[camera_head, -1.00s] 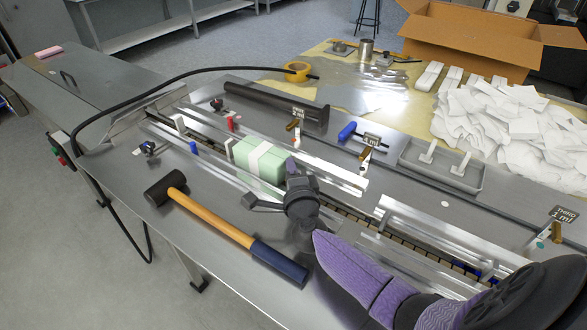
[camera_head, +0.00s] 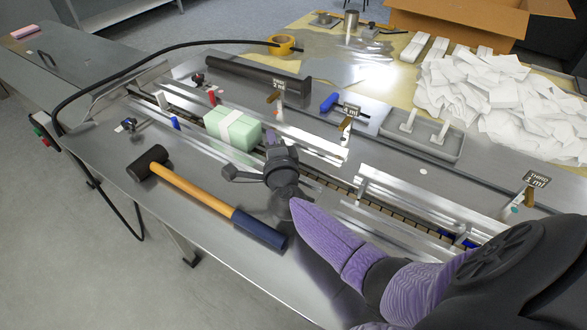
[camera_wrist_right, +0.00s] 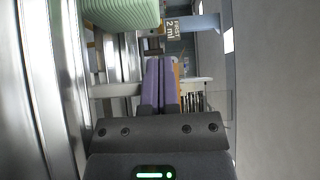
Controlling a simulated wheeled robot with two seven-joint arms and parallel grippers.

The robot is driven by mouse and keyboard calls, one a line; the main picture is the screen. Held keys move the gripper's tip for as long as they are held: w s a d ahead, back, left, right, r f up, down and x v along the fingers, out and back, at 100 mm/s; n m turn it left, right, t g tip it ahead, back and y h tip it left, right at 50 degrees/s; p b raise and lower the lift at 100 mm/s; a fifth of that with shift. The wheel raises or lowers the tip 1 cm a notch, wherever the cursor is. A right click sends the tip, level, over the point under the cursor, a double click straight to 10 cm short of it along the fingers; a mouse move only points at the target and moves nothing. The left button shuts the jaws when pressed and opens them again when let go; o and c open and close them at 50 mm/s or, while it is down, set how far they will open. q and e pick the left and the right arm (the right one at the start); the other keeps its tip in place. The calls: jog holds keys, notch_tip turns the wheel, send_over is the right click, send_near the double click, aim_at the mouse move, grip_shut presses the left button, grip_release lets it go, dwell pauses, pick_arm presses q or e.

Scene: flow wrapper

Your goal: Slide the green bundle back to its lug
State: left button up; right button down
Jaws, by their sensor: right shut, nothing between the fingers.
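The green bundle (camera_head: 245,134), with a white band around its middle, sits in the lane between metal guide rails. A white upright piece (camera_head: 162,99), perhaps a lug, stands farther left along the lane; I cannot tell for sure which lug belongs to the bundle. My right gripper (camera_head: 269,139) is shut and empty, low over the lane just to the right of the bundle's near end. In the wrist view its purple fingers (camera_wrist_right: 160,80) are together, and the green bundle (camera_wrist_right: 122,12) shows above them at the top edge. My left gripper is out of view.
A mallet (camera_head: 205,190) lies on the table in front of the lane. Metal rails (camera_head: 400,200) run on to the right. Behind are a black roller (camera_head: 255,80), a grey tray (camera_head: 440,150), a white heap (camera_head: 490,100) and a cardboard box (camera_head: 480,30).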

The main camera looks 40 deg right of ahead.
jog(key=shift+s+d, duration=0.1)
jog(key=shift+s, duration=0.6)
jog(key=shift+s+p, duration=0.35)
jog(key=shift+s+a, duration=0.45)
jog(key=shift+s, duration=0.05)
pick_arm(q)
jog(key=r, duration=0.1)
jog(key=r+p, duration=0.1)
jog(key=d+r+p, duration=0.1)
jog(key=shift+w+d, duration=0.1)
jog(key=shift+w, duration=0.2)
pick_arm(e)
jog(key=v, duration=0.7)
jog(key=shift+s, duration=0.25)
